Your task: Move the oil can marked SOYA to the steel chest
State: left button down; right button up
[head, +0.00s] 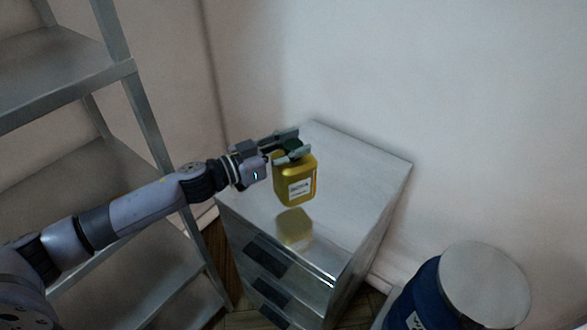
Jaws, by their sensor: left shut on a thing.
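A yellow oil can (294,185) with a white label and a dark green cap hangs upright over the steel chest (365,185). The label's print is too small to read surely. My left gripper (290,146) is shut on the can at its cap. The can's reflection shows on the shiny chest top below it, with a gap between the can and its reflection, so the can appears to be held just above the top. The chest has dark drawer handles on its front. My right gripper is not in view.
A grey metal shelf rack (120,165) with bare shelves stands at the left. A blue drum (420,298) with a pale round lid (484,285) stands at the lower right. The chest top around the can is clear, and walls close in behind it.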

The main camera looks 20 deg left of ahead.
aim_at(276, 175)
pick_arm(q)
jog(key=shift+f, duration=3.15)
jog(key=c, duration=1.1)
grip_release()
jog(key=shift+f, duration=0.1)
jog(key=shift+s+a+f+b, duration=0.15)
jog(key=shift+s+a+b, duration=0.2)
jog(key=shift+s+b, duration=0.05)
jog(key=b+v, duration=0.2)
jog(key=v, duration=0.7)
jog(key=shift+b, duration=0.3)
jog(key=shift+v, duration=1.05)
